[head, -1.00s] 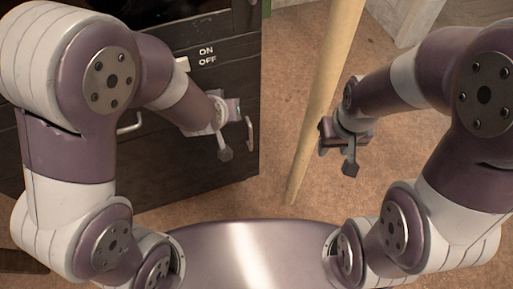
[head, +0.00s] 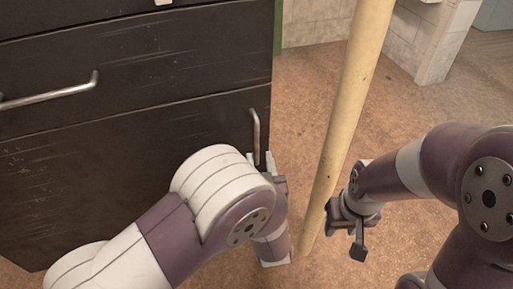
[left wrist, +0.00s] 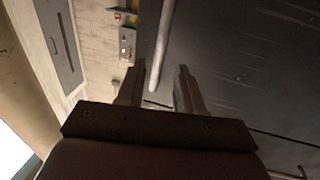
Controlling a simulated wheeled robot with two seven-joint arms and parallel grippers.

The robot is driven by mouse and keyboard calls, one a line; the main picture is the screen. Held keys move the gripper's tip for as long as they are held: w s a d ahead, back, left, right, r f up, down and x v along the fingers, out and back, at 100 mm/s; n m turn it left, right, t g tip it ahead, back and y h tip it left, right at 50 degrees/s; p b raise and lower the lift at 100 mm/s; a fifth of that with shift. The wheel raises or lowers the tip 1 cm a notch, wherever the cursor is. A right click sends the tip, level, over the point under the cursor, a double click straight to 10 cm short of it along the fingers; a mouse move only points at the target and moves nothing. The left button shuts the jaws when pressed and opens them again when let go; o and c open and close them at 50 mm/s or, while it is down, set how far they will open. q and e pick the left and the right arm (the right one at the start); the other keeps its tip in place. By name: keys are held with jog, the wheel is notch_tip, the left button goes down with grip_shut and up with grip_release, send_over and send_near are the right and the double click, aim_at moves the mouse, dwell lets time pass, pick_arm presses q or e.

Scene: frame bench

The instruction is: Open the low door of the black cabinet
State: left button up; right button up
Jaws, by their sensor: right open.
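The black cabinet (head: 120,60) fills the left of the head view. Its low door (head: 90,180) is shut, with an upright metal handle (head: 256,128) near its right edge. My left gripper (head: 260,158) is at the lower end of this handle, partly hidden by my own arm. In the left wrist view its two fingers (left wrist: 160,72) are apart, and the handle (left wrist: 160,45) shows between them; whether they touch it I cannot tell. My right gripper (head: 350,215) is open and empty, well right of the cabinet.
A tall pale yellow pole (head: 345,120) stands between the cabinet and my right gripper. A drawer with a horizontal handle (head: 50,92) is above the door. Brown floor (head: 300,90) is open behind the pole; a tiled wall (head: 315,22) stands at the back.

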aim_at(257, 144)
pick_arm(q)
jog(key=w, duration=0.2)
jog(key=w+b, duration=0.1)
jog(key=w, duration=0.4)
jog(key=shift+a, duration=0.4)
grip_shut()
